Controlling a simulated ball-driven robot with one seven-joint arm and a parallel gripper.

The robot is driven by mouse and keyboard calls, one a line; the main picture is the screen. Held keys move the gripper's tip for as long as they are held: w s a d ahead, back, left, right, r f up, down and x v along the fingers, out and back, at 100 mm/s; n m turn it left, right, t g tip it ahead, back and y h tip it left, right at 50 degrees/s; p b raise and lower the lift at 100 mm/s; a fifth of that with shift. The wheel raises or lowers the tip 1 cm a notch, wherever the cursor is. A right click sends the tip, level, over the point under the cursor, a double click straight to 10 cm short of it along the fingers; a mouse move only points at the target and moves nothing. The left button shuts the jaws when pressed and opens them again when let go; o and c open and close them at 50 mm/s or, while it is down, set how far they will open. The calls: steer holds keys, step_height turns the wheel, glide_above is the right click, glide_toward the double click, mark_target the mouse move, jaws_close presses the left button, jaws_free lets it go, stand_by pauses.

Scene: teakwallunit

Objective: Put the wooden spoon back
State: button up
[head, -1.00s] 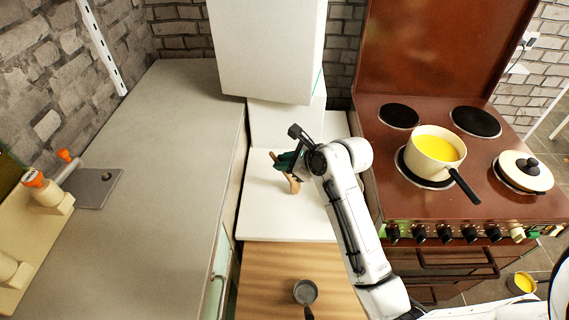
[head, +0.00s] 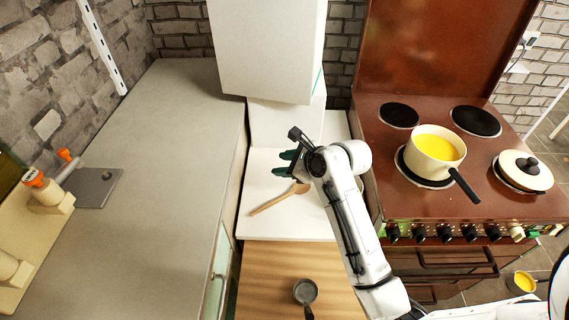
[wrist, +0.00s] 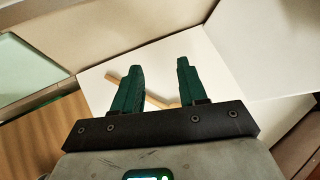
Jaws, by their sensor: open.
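The wooden spoon (head: 277,200) lies on the white surface (head: 290,225) between the grey counter and the stove. Its handle points to the lower left and its bowl end is by my gripper. My gripper (head: 285,163) is open above the spoon's bowl end. In the wrist view, the spoon (wrist: 155,101) shows beyond the two green fingers (wrist: 160,66), partly hidden by them. The fingers are apart with nothing held between them.
A pot of yellow liquid (head: 436,148) and a lidded pan (head: 523,171) stand on the brown stove (head: 400,190). A small dark pan (head: 305,291) is on the striped wood surface. A white hood (head: 266,50) hangs behind my gripper. The grey counter (head: 165,150) is mostly clear.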

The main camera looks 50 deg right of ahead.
steer(key=a+v, duration=0.1)
steer(key=v, duration=1)
steer(key=s+a+f+n+g+y, duration=0.1)
steer(key=s+a+f+n+g, duration=0.45)
steer(key=a+f+n, duration=0.75)
steer(key=s+f+n+g+h, duration=0.2)
steer(key=s+n, duration=0.9)
steer(key=n, duration=0.6)
steer(key=shift+s+a+f+n+g, duration=0.3)
steer(key=shift+a+f+g, duration=0.2)
steer(key=shift+g, duration=0.55)
